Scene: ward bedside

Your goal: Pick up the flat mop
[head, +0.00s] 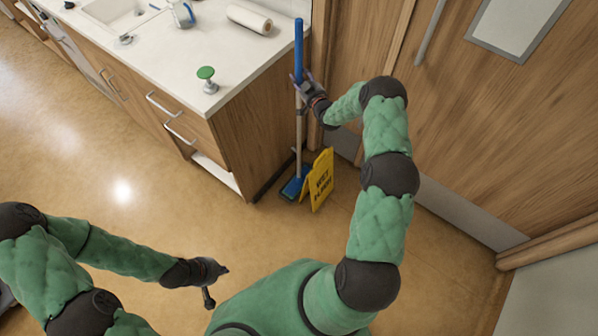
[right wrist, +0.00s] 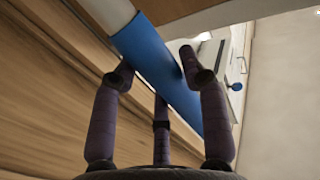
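The flat mop (head: 299,45) stands upright at the end of the counter, with a blue grip on top, a pale shaft and a blue flat head (head: 292,188) on the floor. My right gripper (head: 303,82) is at the lower end of the blue grip. In the right wrist view the blue grip (right wrist: 150,50) runs slantwise between its spread fingers (right wrist: 160,75), which look open around it; contact is unclear. My left gripper (head: 220,285) is open and empty, low over the floor, far from the mop.
A yellow wet floor sign (head: 318,180) stands right beside the mop head. The counter (head: 240,75) is close on the left, holding a green-topped item (head: 206,78) and a paper roll (head: 249,19). A wooden door (head: 500,120) is close behind. Floor at left is clear.

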